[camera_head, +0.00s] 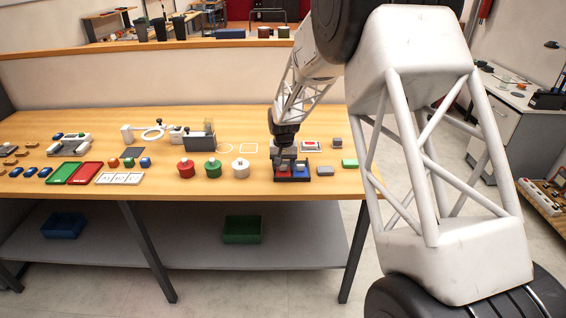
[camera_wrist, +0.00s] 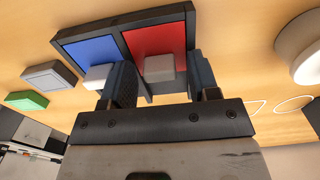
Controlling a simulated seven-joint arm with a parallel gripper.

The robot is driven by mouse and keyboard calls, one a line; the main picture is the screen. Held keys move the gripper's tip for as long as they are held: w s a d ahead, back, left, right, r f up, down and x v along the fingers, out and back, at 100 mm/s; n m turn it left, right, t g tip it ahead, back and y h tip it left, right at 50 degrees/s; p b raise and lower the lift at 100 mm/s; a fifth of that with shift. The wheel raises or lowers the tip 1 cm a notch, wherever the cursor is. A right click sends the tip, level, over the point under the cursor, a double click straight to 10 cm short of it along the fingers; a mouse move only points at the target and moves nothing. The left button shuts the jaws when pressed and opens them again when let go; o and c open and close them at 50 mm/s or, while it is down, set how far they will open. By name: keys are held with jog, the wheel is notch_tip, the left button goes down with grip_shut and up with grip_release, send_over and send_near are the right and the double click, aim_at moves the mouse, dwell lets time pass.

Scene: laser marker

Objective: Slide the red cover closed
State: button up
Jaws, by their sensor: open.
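The red cover (camera_wrist: 153,40) is a flat panel with a pale block-shaped knob (camera_wrist: 160,67), set in a dark frame beside a blue panel (camera_wrist: 98,50) with its own knob. In the head view the red cover (camera_head: 284,175) is partly hidden under my gripper (camera_head: 287,158), with the blue panel (camera_head: 301,173) to its right. In the wrist view my gripper (camera_wrist: 160,72) is open, one finger on each side of the red cover's knob, with gaps visible. The left finger lies between the two knobs. I cannot tell contact depth.
Red (camera_head: 186,169), green (camera_head: 213,169) and white (camera_head: 240,168) round pieces stand left of the frame. A grey block (camera_head: 325,171), a green block (camera_head: 349,164) and a box with a red button (camera_head: 311,145) are to the right. The table front (camera_head: 250,190) is clear.

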aim_at(284, 165)
jog(key=shift+r, duration=3.5)
jog(key=shift+s+d+r, duration=0.1)
jog(key=shift+s+r, duration=0.05)
jog(key=s+d+r+t, duration=0.1)
jog(key=s+d+r, duration=0.4)
jog(key=s+r, duration=0.45)
jog(key=s+d+r, duration=0.6)
jog(key=s, duration=0.7)
jog(key=s+d, duration=0.3)
jog(key=s, duration=1.2)
jog(key=s+d+t, duration=0.1)
jog(key=s+d, duration=0.2)
jog(key=s, duration=1.1)
jog(key=shift+s+d+r+t, duration=0.15)
jog(key=shift+s+t, duration=0.15)
jog(key=shift+s, duration=0.05)
